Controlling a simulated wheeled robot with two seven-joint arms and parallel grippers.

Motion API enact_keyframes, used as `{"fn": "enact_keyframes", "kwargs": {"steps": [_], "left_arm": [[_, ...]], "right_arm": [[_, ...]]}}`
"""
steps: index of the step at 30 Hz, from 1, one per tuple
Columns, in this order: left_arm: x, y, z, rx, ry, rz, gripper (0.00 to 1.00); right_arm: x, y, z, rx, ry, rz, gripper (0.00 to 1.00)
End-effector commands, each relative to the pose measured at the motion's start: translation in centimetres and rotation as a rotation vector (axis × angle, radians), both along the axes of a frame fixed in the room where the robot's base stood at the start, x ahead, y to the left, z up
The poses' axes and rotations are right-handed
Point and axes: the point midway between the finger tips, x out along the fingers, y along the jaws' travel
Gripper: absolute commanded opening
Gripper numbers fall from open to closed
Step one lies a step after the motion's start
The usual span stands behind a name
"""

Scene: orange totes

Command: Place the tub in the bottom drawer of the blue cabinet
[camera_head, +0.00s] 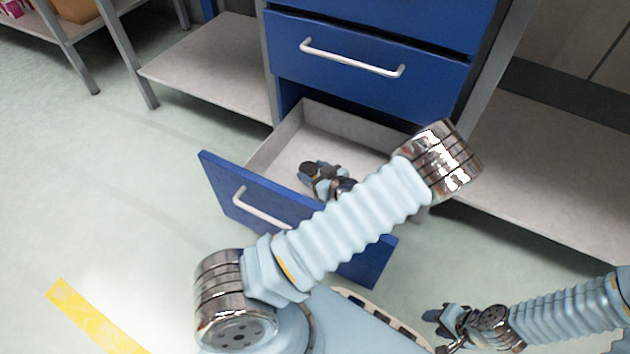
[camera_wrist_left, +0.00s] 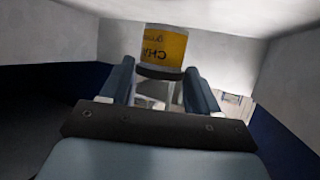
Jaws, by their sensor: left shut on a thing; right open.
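The blue cabinet (camera_head: 365,75) has its bottom drawer (camera_head: 290,148) pulled open, with a blue front and white handle. My left gripper (camera_head: 318,178) is inside the drawer's outline, partly hidden behind my own arm. In the left wrist view, my left gripper (camera_wrist_left: 160,92) is shut on the tub (camera_wrist_left: 163,45), which has a yellow label with dark lettering and a dark end. Pale drawer walls surround it there. Whether the tub touches the drawer floor I cannot tell. My right gripper (camera_head: 438,330) is open and empty over the floor at lower right.
The drawer above (camera_head: 350,62) is shut. Grey shelves (camera_head: 215,65) stand left and right (camera_head: 560,160) of the cabinet. The green floor at left is clear, with a yellow stripe (camera_head: 95,318). A cardboard box (camera_head: 75,8) sits on the far left shelf.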

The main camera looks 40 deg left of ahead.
Motion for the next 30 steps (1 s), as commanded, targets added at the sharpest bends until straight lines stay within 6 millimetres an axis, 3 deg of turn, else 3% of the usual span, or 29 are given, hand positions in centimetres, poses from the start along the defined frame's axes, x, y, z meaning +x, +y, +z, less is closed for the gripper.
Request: {"fn": "enact_keyframes", "kwargs": {"steps": [6,15,16,21,30], "left_arm": [[0.0,0.0,-3.3,0.001,0.002,-0.001,0.27],[0.0,0.0,-3.4,-0.001,0.000,0.000,0.27],[0.0,0.0,-3.4,-0.001,0.000,0.000,0.63],[0.0,0.0,-3.3,-0.001,0.001,0.000,0.87],[0.0,0.0,-3.0,-0.001,0.001,-0.001,0.87]], "right_arm": [[0.0,0.0,-1.0,0.000,-0.002,-0.001,0.43],[0.1,0.0,-1.0,0.000,-0.002,-0.001,0.43],[0.1,0.0,-1.1,0.000,-0.002,-0.001,0.43],[0.1,0.0,-1.0,0.000,-0.003,-0.001,0.43],[0.0,0.0,-0.7,0.000,-0.002,-0.001,0.43]]}}
